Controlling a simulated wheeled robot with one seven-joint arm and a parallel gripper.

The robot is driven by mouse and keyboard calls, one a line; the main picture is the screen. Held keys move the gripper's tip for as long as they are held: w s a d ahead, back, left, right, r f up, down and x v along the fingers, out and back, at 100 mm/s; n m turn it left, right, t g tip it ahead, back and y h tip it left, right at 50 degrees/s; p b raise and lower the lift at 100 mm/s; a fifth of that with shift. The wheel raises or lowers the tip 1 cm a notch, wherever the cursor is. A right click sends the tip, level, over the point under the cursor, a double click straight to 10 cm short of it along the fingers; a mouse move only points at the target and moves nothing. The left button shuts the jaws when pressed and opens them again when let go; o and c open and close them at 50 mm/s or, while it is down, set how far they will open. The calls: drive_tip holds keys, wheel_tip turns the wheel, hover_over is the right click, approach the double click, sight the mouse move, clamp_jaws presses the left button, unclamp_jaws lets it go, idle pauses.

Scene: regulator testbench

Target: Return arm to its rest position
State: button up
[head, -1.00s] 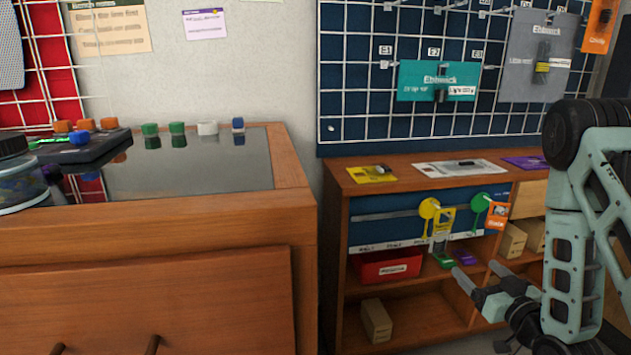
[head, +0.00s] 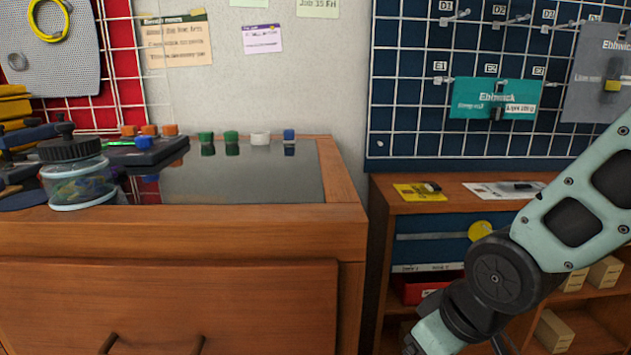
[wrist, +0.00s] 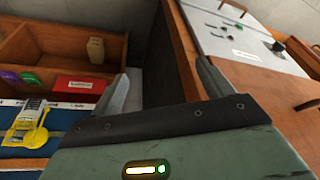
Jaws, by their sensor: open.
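My arm (head: 565,215) reaches in from the right edge in the head view and bends down in front of the shelf unit. Its gripper end is cut off at the bottom of that view. In the wrist view my gripper (wrist: 163,90) shows two grey fingers spread wide apart with nothing between them. It hangs in front of the low shelves, apart from the things there.
A wooden bench (head: 180,240) with a dark glossy top stands at left. It bears a lidded jar (head: 75,172) and several coloured knobs. A wooden shelf unit (head: 400,210) with a red bin (wrist: 78,88) stands at right under a blue pegboard (head: 415,145). A gap separates them.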

drive_tip(key=s+a+r+n+g+h, duration=0.1)
drive_tip(key=s+r+n+g+h, duration=0.2)
drive_tip(key=s, duration=0.9)
wheel_tip(320, 180, up, 31)
drive_tip(key=m+y+p, duration=0.1)
drive_tip(key=p, duration=2.9)
drive_tip(key=shift+m, duration=0.3)
drive_tip(key=shift+a, duration=0.1)
